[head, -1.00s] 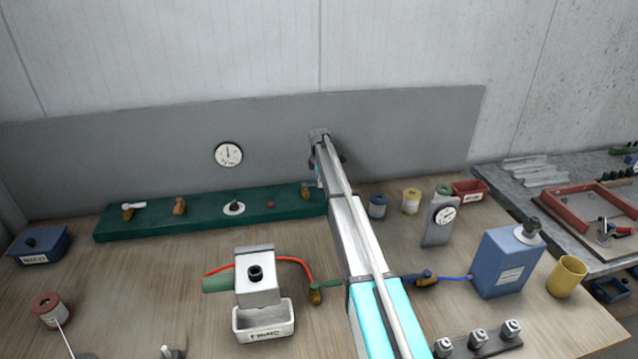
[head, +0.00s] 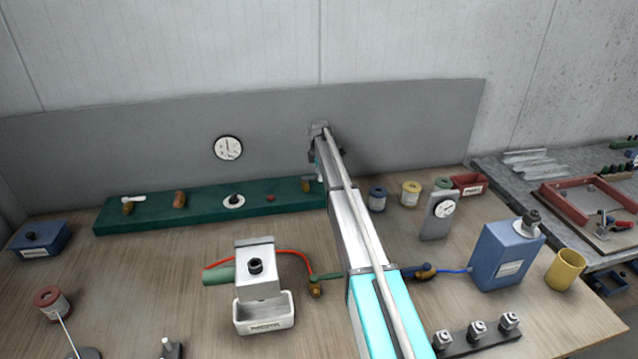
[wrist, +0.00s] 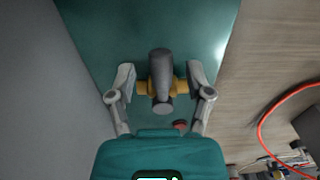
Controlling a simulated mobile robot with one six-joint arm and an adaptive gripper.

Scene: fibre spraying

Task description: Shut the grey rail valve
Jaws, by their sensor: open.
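In the wrist view the grey rail valve (wrist: 161,72) sits on the green rail (wrist: 112,30). Its grey handle points up and down the picture, crosswise to the brass body (wrist: 145,87). My gripper (wrist: 161,82) is open, with one finger on each side of the valve. Whether the fingers touch the brass ends I cannot tell. In the head view the green rail (head: 155,217) lies at the back of the bench. A brass fitting (head: 306,185) shows at its right end, next to my arm. My gripper is hidden there behind my arm.
A red button (wrist: 181,125) is close to the right finger. Along the rail are a white-levered valve (head: 130,203), an orange-handled valve (head: 179,199) and a black knob (head: 234,199). A grey backboard (head: 410,135) rises behind. A red hose (head: 292,255) curves over the bench in front.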

